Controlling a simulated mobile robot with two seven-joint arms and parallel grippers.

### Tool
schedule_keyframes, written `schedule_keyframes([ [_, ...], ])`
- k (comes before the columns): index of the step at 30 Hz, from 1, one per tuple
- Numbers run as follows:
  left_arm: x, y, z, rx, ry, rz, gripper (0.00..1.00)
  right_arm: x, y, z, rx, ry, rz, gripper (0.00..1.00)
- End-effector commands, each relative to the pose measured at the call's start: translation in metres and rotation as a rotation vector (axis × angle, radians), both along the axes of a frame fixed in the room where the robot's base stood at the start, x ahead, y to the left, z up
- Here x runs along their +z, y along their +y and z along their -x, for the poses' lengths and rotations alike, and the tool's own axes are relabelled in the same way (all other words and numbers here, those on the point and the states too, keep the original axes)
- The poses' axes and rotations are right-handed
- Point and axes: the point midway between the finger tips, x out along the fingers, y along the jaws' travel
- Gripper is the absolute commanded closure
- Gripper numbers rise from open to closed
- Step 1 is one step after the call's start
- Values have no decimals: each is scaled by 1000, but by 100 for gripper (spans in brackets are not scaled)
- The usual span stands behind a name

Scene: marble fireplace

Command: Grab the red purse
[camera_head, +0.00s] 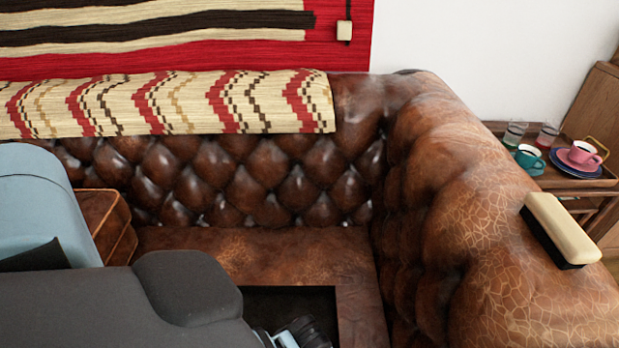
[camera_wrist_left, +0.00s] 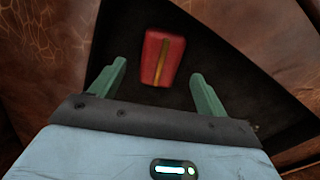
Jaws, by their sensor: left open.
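The red purse (camera_wrist_left: 162,58) shows in the left wrist view as a small red block with a tan-gold stripe down its middle. It lies on a black area (camera_wrist_left: 215,60) bordered by brown leather. My left gripper (camera_wrist_left: 158,70) is open, with one green finger to each side of the purse's line and the purse a little beyond the tips. The fingers do not appear to touch it. In the head view the purse is hidden, and my left arm covers the lower left, above the sofa seat (camera_head: 270,255). My right gripper is not in view.
The black area (camera_head: 290,303) also shows on the seat in the head view. The tufted sofa arm (camera_head: 430,200) rises at the right, with a cream-and-black brush (camera_head: 562,228) on top. A tray table (camera_head: 590,182) beyond holds cups and glasses. A patterned blanket (camera_head: 180,103) covers the sofa back.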

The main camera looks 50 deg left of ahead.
Motion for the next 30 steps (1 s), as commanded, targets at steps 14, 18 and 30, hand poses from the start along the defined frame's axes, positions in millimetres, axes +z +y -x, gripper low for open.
schedule_keyframes([
  [14, -37, -2, 1, 0, 0, 0, 25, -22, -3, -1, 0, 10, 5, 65],
  [18, -37, -2, 1, 0, 0, 0, 39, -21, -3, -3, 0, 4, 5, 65],
  [30, -37, -2, 1, 0, 1, 0, 74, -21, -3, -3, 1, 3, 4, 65],
])
